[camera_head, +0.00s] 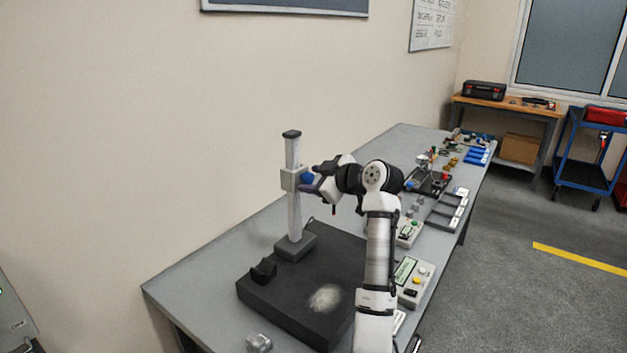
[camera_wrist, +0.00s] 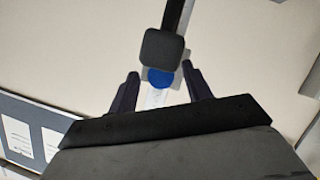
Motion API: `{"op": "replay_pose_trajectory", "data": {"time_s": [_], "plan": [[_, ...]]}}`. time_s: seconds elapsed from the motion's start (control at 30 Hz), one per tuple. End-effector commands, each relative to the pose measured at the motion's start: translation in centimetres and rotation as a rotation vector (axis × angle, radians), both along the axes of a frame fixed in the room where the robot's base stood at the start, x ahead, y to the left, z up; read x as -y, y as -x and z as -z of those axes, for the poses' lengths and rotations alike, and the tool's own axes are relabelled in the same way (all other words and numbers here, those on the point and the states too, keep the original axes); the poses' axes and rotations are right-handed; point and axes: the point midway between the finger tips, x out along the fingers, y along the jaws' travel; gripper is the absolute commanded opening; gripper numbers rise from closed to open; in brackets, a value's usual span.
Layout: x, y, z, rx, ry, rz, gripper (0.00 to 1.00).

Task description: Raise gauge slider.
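The height gauge stands upright on a dark plate, its pale column (camera_head: 294,218) rising from a grey base (camera_head: 296,248) to a dark cap (camera_head: 291,134). The gauge slider (camera_head: 289,180) is a light block on the upper part of the column, with a blue knob (camera_head: 307,178) on its right side. My gripper (camera_head: 313,180) is level with the knob. In the wrist view, my gripper's dark fingers (camera_wrist: 158,77) stand apart on either side of the blue knob (camera_wrist: 160,79), with gaps visible.
The black plate (camera_head: 285,297) carries a small dark block (camera_head: 263,269) and a pale patch. A small metal part (camera_head: 258,342) lies at the bench's near edge. Control boxes (camera_head: 411,280) and trays line the bench (camera_head: 200,277) to the right. The wall is close behind the gauge.

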Motion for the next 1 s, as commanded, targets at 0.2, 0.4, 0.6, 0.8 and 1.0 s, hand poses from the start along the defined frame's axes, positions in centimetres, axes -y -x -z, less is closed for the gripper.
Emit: {"op": "replay_pose_trajectory", "data": {"time_s": [0.2, 0.4, 0.6, 0.8, 1.0], "plan": [[-0.1, 0.0, 0.1, -0.002, 0.0, -0.002, 0.51], [0.6, 0.7, -0.1, 0.001, -0.001, -0.002, 0.51], [3.1, 3.3, -1.2, 0.004, 0.001, 0.0, 0.51], [6.1, 6.5, -2.9, 0.002, 0.001, 0.001, 0.51], [8.1, 8.7, -4.1, 0.001, 0.001, 0.0, 0.51]]}}
